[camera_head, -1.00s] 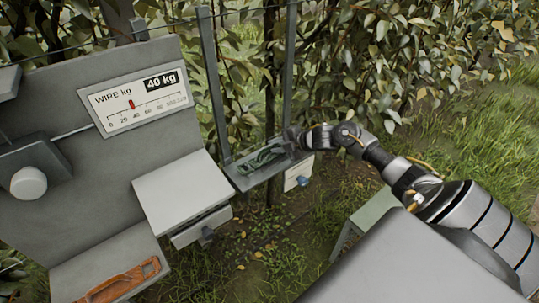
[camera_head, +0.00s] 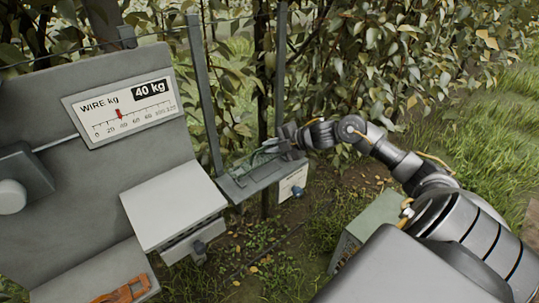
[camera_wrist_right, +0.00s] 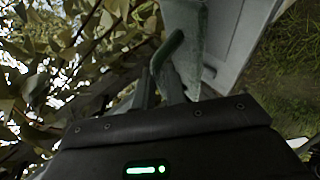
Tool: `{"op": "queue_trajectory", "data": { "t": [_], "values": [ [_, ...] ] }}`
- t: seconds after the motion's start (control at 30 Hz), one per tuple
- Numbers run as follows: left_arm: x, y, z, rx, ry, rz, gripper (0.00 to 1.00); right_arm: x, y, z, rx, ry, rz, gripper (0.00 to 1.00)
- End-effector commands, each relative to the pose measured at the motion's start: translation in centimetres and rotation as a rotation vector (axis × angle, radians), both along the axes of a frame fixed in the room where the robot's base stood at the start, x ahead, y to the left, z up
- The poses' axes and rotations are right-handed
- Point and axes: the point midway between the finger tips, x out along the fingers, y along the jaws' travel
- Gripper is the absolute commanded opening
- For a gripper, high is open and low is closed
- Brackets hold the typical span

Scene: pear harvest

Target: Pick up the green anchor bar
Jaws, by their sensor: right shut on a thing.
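The green anchor bar (camera_head: 262,156) shows in the head view as a thin dark green shape just above the small grey tray (camera_head: 240,187). My right gripper (camera_head: 284,142) is shut on its right end, and the fingers hide part of it. In the right wrist view, a dark green rod (camera_wrist_right: 168,47) rises from between the fingers (camera_wrist_right: 160,86), in front of the pale tray surface. I cannot tell if the bar still touches the tray. My left gripper is not in view.
A grey panel with a wire gauge (camera_head: 122,107) reading 40 kg stands at left, above a white-topped box (camera_head: 173,204). An orange tool (camera_head: 122,291) lies at lower left. Grey posts (camera_head: 204,95) and a leafy hedge stand behind. A greenish box (camera_head: 368,225) stands at right.

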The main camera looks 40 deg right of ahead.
Motion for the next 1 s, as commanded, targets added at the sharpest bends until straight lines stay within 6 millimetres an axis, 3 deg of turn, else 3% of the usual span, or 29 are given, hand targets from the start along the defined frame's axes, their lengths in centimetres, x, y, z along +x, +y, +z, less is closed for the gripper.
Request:
{"op": "queue_trajectory", "data": {
  "t": [0.1, 0.43, 0.63, 1.0],
  "values": [
    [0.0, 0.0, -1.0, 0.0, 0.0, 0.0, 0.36, -2.2, 1.2, 2.7, -0.011, -0.004, 0.006, 0.0],
    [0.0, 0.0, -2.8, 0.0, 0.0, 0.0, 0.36, -8.2, 4.4, 5.5, -0.005, 0.002, 0.005, 0.0],
    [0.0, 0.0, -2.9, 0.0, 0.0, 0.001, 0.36, -9.6, 5.2, 6.5, 0.0, 0.0, 0.001, 0.0],
    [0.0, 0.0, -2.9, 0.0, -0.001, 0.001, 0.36, -9.9, 5.3, 6.7, 0.0, 0.0, 0.0, 0.0]
  ]
}}
